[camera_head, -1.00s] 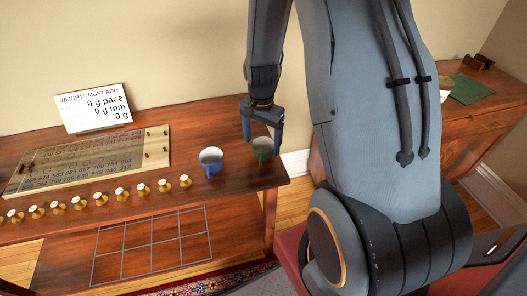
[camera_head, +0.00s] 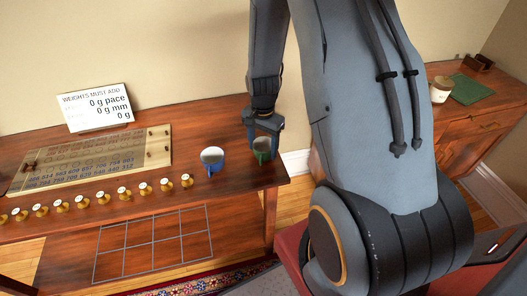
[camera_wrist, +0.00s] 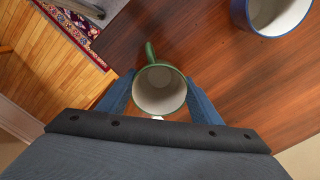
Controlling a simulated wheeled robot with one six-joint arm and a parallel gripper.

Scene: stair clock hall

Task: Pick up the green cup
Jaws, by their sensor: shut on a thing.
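The green cup (camera_head: 262,148) stands upright at the right end of the wooden table, near its edge. In the wrist view the green cup (camera_wrist: 148,74) shows its pale inside, with its handle pointing away from my gripper. My gripper (camera_head: 263,146) is shut on the cup, one blue finger on each side. In the wrist view my gripper (camera_wrist: 159,95) has its fingers against the cup's left and right sides. I cannot tell whether the cup's base is off the table.
A blue cup (camera_head: 212,160) stands just left of the green cup; it also shows in the wrist view (camera_wrist: 272,14). Several brass weights (camera_head: 103,198) line the table's front. A numbered board (camera_head: 95,158) and a white sign (camera_head: 95,107) are behind them.

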